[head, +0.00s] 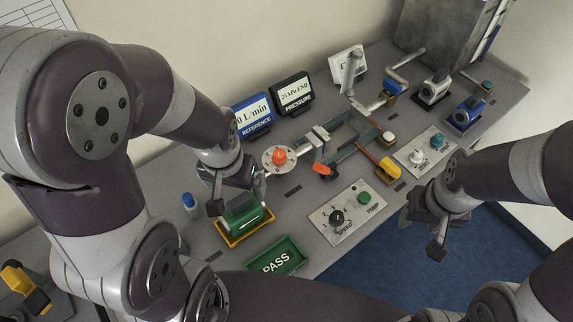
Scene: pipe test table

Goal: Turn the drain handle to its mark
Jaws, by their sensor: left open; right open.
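No readable label shows which handle is the drain handle. An orange knob (280,157) sits on a round pale dial with marks. A red-orange lever (323,168) is on the pipe fixture, and a yellow-ended handle (388,169) lies at the fixture's right end. Two blue valves (466,113) stand farther right. My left gripper (238,197) is open above a green block in a yellow tray, left of the dial and apart from it. My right gripper (422,232) is open and empty, beyond the table's front edge.
The yellow tray (233,239) and green PASS tray (278,258) are near the front. A speed and pump panel (346,211) and a zero panel (424,151) lie on the table. Display signs (292,92) stand behind. A small blue-capped bottle (190,203) is at left.

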